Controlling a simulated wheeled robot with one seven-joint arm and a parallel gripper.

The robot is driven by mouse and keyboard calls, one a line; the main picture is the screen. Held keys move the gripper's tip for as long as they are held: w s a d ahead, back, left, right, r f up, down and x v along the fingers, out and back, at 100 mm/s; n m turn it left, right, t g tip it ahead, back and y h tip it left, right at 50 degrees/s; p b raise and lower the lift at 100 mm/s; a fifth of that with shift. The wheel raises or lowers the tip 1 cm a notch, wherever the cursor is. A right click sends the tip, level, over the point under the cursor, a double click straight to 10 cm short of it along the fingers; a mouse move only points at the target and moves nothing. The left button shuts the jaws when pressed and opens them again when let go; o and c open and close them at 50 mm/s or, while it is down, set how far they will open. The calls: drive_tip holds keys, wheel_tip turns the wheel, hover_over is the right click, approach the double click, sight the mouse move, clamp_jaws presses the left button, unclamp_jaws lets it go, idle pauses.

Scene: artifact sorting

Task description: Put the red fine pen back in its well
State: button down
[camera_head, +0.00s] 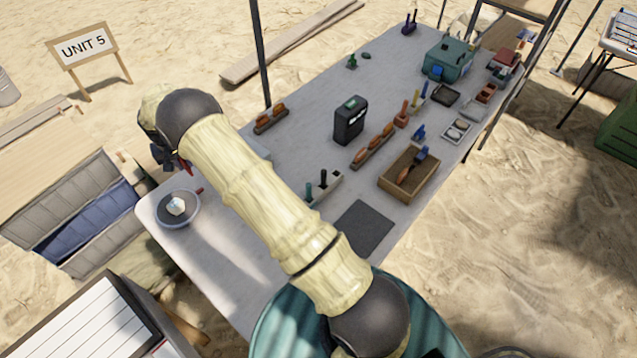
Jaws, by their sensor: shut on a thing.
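My gripper (163,156) is at the upper left of my arm, above the left end of the table and small in view. It is shut on a slim red thing, seemingly the red fine pen (184,164), of which only a short tilted piece shows. The rest is hidden by the gripper and wrist. A pale pen block (328,190) stands on the table right of my forearm. A teal pen (309,192) and a dark pen (323,178) stand upright in it. My arm lies close beside the block's left end; its empty wells cannot be made out clearly.
A round grey dish (163,216) with a pale lump sits at the table's left corner, a reddish stick at its rim. A dark mat (362,228), a wooden tray (385,185) and a black case (349,121) stand right of my arm. The table's front left is clear.

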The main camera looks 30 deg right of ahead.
drive_tip(key=s+d+m+g+b, duration=0.1)
drive_tip(key=s+d+m, duration=0.1)
drive_tip(key=d, duration=1.1)
drive_tip(key=s+d+m+b, duration=0.1)
drive_tip(key=s+d+m, duration=0.1)
drive_tip(key=d, duration=1.1)
drive_tip(key=s+d+m+b, duration=0.1)
drive_tip(key=s+d, duration=0.5)
drive_tip(key=d, duration=0.2)
drive_tip(key=s+d+f+m, duration=0.1)
drive_tip(key=s+d+m, duration=0.1)
drive_tip(key=s+d, duration=0.4)
drive_tip(key=d, duration=0.3)
drive_tip(key=shift+d+m+g+y+b, duration=0.25)
drive_tip(key=shift+m+g+y+b, duration=0.05)
drive_tip(key=shift+g+b, duration=0.1)
wheel_tip(320, 180, down, 6)
drive_tip(key=p, duration=0.1)
drive_tip(key=shift+f, duration=0.15)
drive_tip(key=shift+w, duration=0.1)
drive_tip(key=shift+f+p, duration=0.6)
drive_tip(key=shift+f, duration=1.25)
drive_tip(key=shift+f, duration=0.1)
